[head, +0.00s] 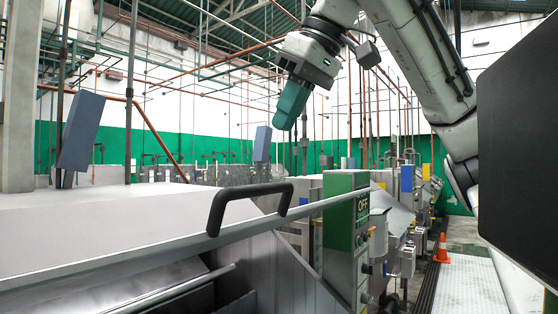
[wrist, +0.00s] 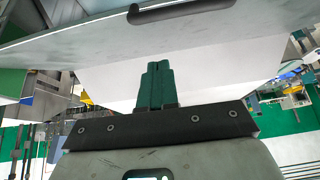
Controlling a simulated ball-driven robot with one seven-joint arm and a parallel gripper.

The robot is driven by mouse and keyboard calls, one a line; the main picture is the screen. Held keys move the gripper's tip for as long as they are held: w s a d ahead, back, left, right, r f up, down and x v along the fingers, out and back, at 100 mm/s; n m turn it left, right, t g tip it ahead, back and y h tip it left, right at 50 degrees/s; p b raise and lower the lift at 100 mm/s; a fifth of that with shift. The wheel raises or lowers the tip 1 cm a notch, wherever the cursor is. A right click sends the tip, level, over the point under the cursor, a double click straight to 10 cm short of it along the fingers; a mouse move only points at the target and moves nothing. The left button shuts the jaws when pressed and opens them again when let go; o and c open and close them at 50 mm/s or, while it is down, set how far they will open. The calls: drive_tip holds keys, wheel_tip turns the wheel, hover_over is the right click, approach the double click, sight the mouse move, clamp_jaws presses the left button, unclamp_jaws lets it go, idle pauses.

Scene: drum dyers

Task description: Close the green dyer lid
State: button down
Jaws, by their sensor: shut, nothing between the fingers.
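The green dyer stands in front of me, with a green panel (head: 347,225) marked OFF at its right end. Its lid (head: 130,248) shows as a long grey edge, with a black bar handle (head: 248,203) on it. Below this edge I see a dark hollow with a metal rod, so the lid looks raised. My gripper (head: 290,115) has teal fingers, is shut and empty, and hangs above and beyond the handle. In the wrist view the closed fingers (wrist: 156,70) point toward the lid's pale surface, with the handle (wrist: 178,10) apart from them at the top.
More dyers stand in a row behind, with blue boxes (head: 262,143) on posts. An orange cone (head: 442,248) stands on the right, by a light metal walkway (head: 470,288). A dark screen-like panel (head: 520,150) blocks the far right of the head view.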

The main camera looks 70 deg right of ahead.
hover_over(281, 185)
drive_tip(key=f, duration=0.3)
drive_tip(key=f+p, duration=0.1)
drive_tip(key=shift+w+d+f, duration=0.15)
drive_tip(key=shift+w+d, duration=0.05)
drive_tip(key=shift+w, duration=0.2)
drive_tip(key=shift+s+a+f, duration=0.1)
drive_tip(key=shift+s+f, duration=0.05)
drive_tip(key=shift+f, duration=0.35)
drive_tip(key=shift+s+f, duration=0.15)
drive_tip(key=shift+f, duration=0.3)
drive_tip(key=shift+s+a+f, duration=0.1)
drive_tip(key=shift+s+f, duration=0.05)
drive_tip(key=shift+f, duration=0.6)
drive_tip(key=shift+f, duration=0.1)
